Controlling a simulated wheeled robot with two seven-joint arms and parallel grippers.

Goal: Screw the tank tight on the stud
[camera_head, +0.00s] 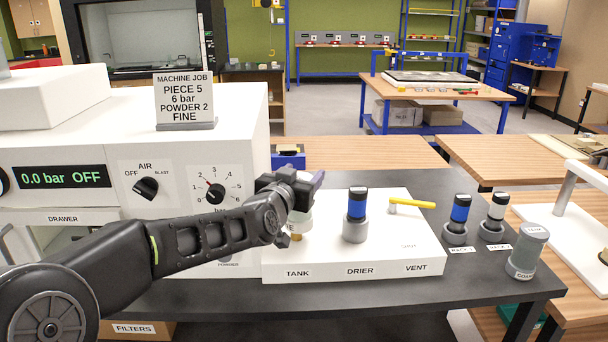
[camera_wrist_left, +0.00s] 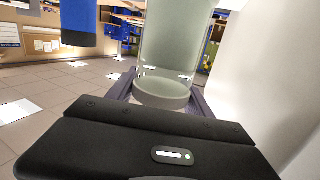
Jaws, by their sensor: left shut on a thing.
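The tank (camera_head: 300,222) is a pale, see-through cylinder at the TANK place on the white block (camera_head: 330,255). In the head view my left gripper (camera_head: 304,190) covers most of it. A small brass-coloured part, perhaps the stud (camera_head: 297,237), shows just under the tank; I cannot tell how tightly the two are joined. In the left wrist view the tank (camera_wrist_left: 178,45) stands between the fingers, its round end close to the gripper body. My left gripper is shut on the tank. My right gripper is not in view.
A drier with a blue band (camera_head: 356,205) stands close right of the tank, and a yellow vent lever (camera_head: 412,204) lies further right. The white machine (camera_head: 130,150) with its dials is on the left. Two spare cartridges and a grey-green jar (camera_head: 527,255) stand at right.

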